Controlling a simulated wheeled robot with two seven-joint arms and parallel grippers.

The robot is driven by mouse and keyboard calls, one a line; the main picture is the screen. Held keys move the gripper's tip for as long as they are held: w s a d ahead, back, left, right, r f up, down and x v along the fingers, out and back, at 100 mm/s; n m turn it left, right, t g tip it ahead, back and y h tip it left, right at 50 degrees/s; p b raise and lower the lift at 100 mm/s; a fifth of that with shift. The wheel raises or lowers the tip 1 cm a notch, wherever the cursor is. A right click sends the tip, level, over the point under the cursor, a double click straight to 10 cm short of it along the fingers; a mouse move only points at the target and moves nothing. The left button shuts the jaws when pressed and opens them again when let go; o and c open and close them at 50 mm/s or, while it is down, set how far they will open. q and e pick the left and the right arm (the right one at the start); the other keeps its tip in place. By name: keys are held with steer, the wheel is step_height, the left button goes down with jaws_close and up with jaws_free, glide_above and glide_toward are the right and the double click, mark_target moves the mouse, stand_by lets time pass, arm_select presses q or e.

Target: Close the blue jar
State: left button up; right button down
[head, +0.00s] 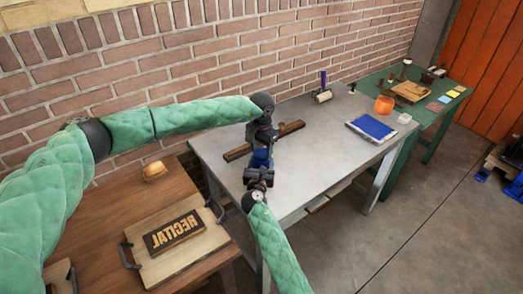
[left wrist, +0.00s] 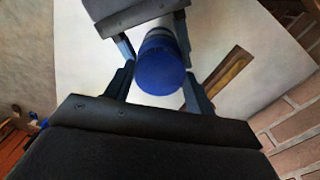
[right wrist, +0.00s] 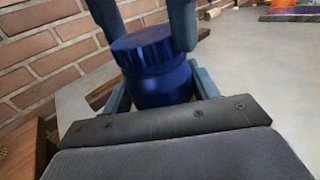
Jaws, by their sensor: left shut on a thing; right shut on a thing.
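The blue jar (head: 261,158) is upright above the grey table, between my two grippers. Its body (right wrist: 163,86) is held low down by my right gripper (head: 259,174), which comes in from the front and is shut on it. A blue lid (right wrist: 142,45) with a ridged rim sits on top of the body; whether it is fully seated I cannot tell. My left gripper (head: 262,147) points down from above and is shut on the lid, with a finger on each side. In the left wrist view, the round lid top (left wrist: 160,71) shows between its fingers.
A brown wooden bar (head: 290,130) lies on the grey table (head: 325,130) just behind the jar. A blue pad (head: 373,126), an orange cup (head: 384,104) and a roller (head: 323,97) are farther right.

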arm_select(q)
steer(key=o, duration=0.9)
steer(key=shift+o, duration=0.2)
steer(key=shift+r, duration=2.25)
steer(key=shift+c, duration=0.4)
